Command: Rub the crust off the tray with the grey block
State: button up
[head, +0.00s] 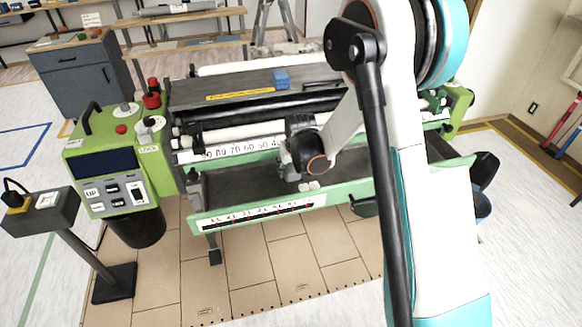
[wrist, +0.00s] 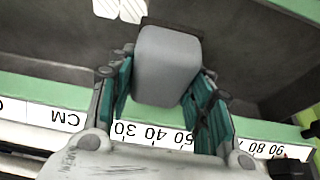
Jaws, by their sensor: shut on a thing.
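The grey block (wrist: 167,66) is held between the two teal-padded fingers of my gripper (wrist: 165,92) in the wrist view. In the head view my arm comes down over the machine's dark tray (head: 235,195), and the block cannot be made out clearly there. Two pale patches, which look like the crust, lie on the tray near my gripper (head: 308,186). In the wrist view, a pale patch (wrist: 131,10) shows at the top edge, beyond the block and to its left. Whether the block touches the tray surface is unclear.
The green machine has a numbered scale (wrist: 140,132) along the tray and a white roller (head: 235,132) behind it. A green control box (head: 110,165) stands at the left. My arm hides the tray's right part.

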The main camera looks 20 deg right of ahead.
jog(key=b, duration=0.3)
send_over(290, 189)
jog(key=s, duration=0.1)
notch_tip(290, 189, down, 5)
jog(key=shift+s+r, duration=0.1)
jog(key=shift+r, duration=0.1)
jog(key=shift+f, duration=0.75)
jog(key=shift+s+f, duration=0.1)
jog(key=shift+f, duration=1.3)
dwell(1.4)
jog(key=shift+r, duration=0.2)
dwell(0.7)
jog(key=shift+f, duration=0.15)
dwell(0.5)
jog(key=shift+d, duration=2.75)
jog(key=shift+d, duration=0.75)
